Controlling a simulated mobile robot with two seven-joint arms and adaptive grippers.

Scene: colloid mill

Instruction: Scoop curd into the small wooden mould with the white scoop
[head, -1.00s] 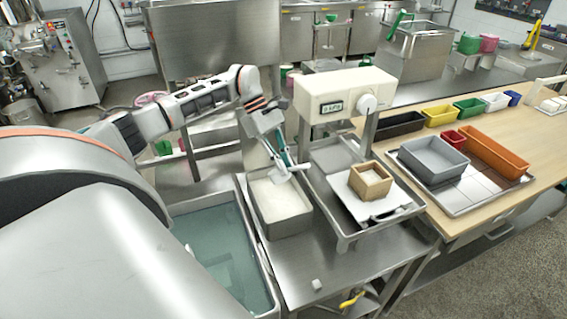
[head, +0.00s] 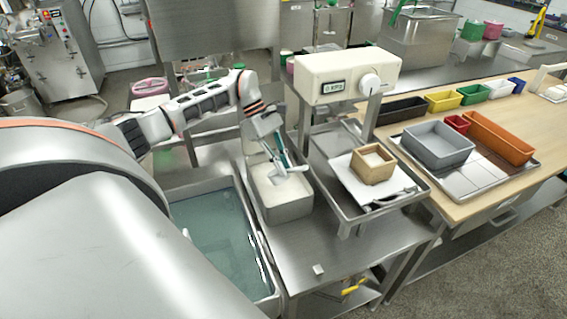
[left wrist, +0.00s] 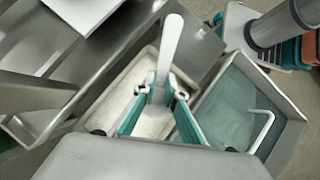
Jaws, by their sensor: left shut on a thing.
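The small wooden mould (head: 373,167) stands upright on a white board (head: 352,183) in a metal tray; its inside looks pale, and I cannot tell how full it is. A metal bin (head: 288,213) to its left holds white curd (head: 275,195). My left gripper (head: 281,164) is above the bin, shut on the white scoop (head: 296,168). The scoop also shows in the left wrist view (left wrist: 170,42), its white shaft between the teal fingers over the bin. I cannot tell if the scoop touches the curd. My right gripper is not in view.
A cream scale head (head: 340,75) stands behind the metal tray. A basin of greenish liquid (head: 215,230) lies left of the bin. A grey tub (head: 437,146) and several coloured boxes stand on the wooden table at right. A small white block (head: 318,270) lies in front.

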